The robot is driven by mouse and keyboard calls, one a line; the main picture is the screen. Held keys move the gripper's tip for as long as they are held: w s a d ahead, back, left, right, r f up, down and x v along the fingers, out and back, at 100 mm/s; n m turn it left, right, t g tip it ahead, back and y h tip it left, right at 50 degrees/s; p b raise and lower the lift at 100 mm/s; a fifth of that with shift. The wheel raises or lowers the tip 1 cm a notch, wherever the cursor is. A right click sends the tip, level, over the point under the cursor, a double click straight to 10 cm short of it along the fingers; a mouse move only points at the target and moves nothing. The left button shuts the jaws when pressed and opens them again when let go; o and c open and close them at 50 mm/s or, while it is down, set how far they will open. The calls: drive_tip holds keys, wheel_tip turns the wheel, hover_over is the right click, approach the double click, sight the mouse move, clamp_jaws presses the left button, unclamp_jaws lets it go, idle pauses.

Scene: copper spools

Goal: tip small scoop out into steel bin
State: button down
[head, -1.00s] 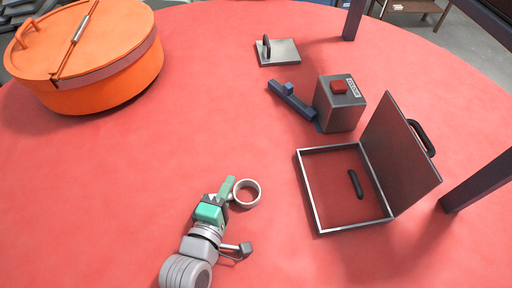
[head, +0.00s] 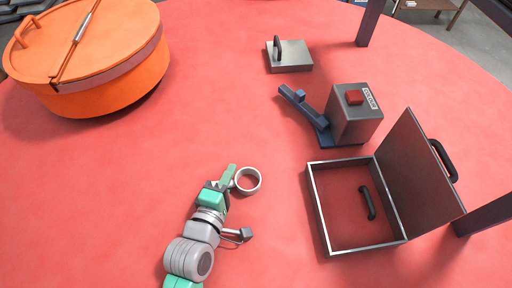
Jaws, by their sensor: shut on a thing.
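My gripper (head: 217,188) is shut on the green handle (head: 228,176) of the small scoop. The scoop's pale round cup (head: 238,184) is at the tip side, open upward and looking level. Its inside looks reddish, and I cannot tell what it contains. The steel bin (head: 318,208) appears to be the shallow open box at right, its dark lid (head: 416,172) raised on the right side. The scoop is left of the bin, clear of it. A black handle-shaped thing (head: 368,203) shows inside the bin.
A grey box with a red button (head: 354,97) and a blue lever (head: 303,106) stands behind the bin. A steel plate with a handle (head: 290,60) lies farther back. A large orange lidded drum (head: 110,91) is at back left. The red table (head: 190,135) is clear between.

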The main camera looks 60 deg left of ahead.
drive_tip(key=x, duration=0.4)
drive_tip(key=p+x, duration=0.1)
drive_tip(key=x, duration=0.3)
drive_tip(key=r+x, duration=0.1)
drive_tip(key=x, duration=0.4)
drive_tip(key=shift+s+a+r, duration=0.1)
drive_tip(key=shift+s+a, duration=0.1)
drive_tip(key=shift+a, duration=0.25)
drive_tip(key=shift+w+a+f+p, duration=0.15)
drive_tip(key=shift+f+p, duration=0.15)
drive_tip(key=shift+f, duration=0.5)
drive_tip(key=shift+w+a+f+p, duration=0.2)
drive_tip(key=shift+f+p, duration=0.1)
drive_tip(key=shift+f, duration=0.55)
drive_tip(key=shift+f, duration=0.2)
drive_tip(key=c, duration=1.3)
unclamp_jaws()
drive_tip(key=shift+c, duration=0.2)
drive_tip(key=shift+f+b, duration=0.1)
drive_tip(key=shift+b, duration=0.3)
drive_tip(key=b+v, duration=0.1)
drive_tip(key=v, duration=0.7)
